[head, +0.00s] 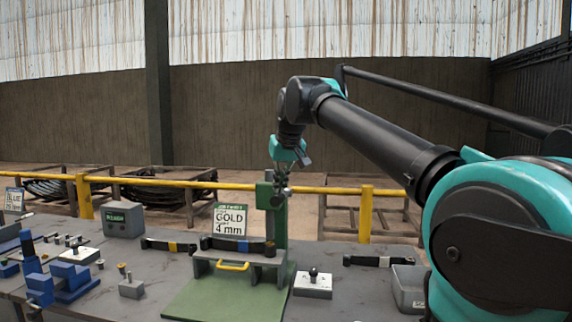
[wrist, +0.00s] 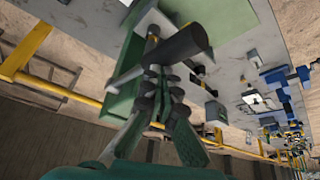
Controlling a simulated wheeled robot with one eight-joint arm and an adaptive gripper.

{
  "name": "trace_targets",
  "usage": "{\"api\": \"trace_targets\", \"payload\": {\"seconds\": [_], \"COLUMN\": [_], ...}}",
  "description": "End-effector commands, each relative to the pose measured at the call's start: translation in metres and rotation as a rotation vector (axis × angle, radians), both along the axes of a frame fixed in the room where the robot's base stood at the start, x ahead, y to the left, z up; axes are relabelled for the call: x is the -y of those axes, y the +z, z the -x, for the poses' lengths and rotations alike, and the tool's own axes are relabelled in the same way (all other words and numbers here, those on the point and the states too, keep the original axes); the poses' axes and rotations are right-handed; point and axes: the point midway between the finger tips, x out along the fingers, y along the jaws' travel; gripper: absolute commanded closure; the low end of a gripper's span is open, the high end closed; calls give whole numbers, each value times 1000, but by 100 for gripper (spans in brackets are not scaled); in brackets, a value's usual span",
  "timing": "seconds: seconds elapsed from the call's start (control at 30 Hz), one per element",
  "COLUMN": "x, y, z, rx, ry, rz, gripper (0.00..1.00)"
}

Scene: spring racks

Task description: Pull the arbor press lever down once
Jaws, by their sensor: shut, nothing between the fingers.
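The arbor press has a green column (head: 280,232) on a green base plate (head: 190,300), near the middle of the bench. The column also shows in the wrist view (wrist: 128,65). A grey bar with a thick dark end (wrist: 188,42), which looks like the press lever, crosses just beyond my fingertips in the wrist view. My gripper (head: 281,188) is at the top of the press, pointing down. In the wrist view its fingers (wrist: 160,72) are shut and empty, close to the bar. I cannot tell whether they touch it. The lever is mostly hidden in the head view.
A grey fixture with a yellow handle (head: 233,266) sits at the press. A "GOLD 4 mm" sign (head: 230,219) stands behind it. A blue vise-like tool (head: 62,281) and small blocks lie left. A yellow rail (head: 330,190) runs behind the bench.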

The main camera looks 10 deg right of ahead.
Motion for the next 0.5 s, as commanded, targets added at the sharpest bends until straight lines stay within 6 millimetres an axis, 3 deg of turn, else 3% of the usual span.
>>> {"api": "trace_targets", "payload": {"seconds": [0.5], "x": [-14], "y": [15], "z": [44], "rx": [-1], "ry": [2], "rz": [0], "gripper": [100]}}
